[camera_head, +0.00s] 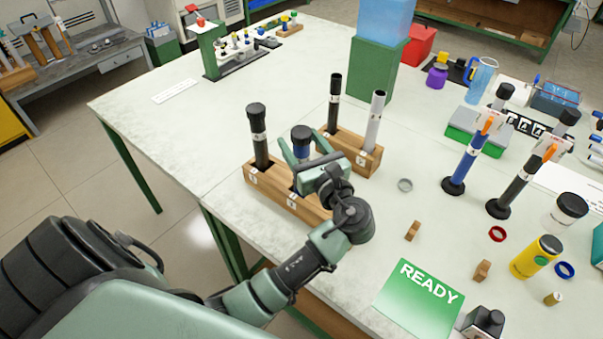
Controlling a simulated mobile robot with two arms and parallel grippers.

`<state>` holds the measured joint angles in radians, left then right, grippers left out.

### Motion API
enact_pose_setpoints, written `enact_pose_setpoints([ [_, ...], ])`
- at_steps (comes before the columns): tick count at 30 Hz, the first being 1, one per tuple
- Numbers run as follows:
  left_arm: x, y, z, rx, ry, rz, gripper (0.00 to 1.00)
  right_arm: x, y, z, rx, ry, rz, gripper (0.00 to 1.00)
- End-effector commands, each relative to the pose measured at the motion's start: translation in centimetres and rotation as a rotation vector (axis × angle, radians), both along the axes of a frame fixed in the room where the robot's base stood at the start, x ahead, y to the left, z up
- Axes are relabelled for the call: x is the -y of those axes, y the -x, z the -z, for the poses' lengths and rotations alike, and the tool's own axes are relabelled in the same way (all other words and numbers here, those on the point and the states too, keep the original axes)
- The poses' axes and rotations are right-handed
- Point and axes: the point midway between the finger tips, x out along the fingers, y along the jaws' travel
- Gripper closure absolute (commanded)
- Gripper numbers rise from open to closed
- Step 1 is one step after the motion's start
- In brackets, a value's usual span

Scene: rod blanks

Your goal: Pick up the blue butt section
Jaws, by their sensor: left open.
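The blue butt section (301,134) stands upright in the front wooden block (276,190), with a dark blue top. A bit of its lower blue part shows below my left gripper. My left gripper (304,150) is open, with its green fingers at either side of the section near its top. The wrist hides the section's middle; I cannot tell whether the fingers touch it. A black section (259,138) stands in the same block to the left. My right gripper is out of view.
A second wooden block (362,156) behind holds a black section (334,103) and a grey one (375,118). A blue rod (469,158) and a black rod (519,182) stand on round bases at right. A green READY card (419,300) lies in front.

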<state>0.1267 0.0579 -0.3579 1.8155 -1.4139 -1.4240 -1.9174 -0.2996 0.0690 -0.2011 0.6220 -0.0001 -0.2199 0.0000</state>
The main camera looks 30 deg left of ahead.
Motion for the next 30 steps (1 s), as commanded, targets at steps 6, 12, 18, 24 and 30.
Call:
enact_pose_setpoints([
  [6,0.0,0.0,0.0,-0.001,0.001,0.0,0.92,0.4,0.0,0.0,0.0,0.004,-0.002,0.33],
  [12,0.0,0.0,0.0,0.0,0.0,0.0,1.0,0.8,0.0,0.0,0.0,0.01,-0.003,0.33],
  [18,0.0,0.0,-0.1,0.001,0.001,0.0,1.0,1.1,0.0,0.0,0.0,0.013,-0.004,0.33],
  [24,0.1,0.0,-1.5,0.004,0.001,0.0,1.0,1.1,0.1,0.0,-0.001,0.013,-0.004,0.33],
  [30,0.1,0.0,-5.0,0.008,0.004,0.0,1.0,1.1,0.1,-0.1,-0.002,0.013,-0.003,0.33],
])
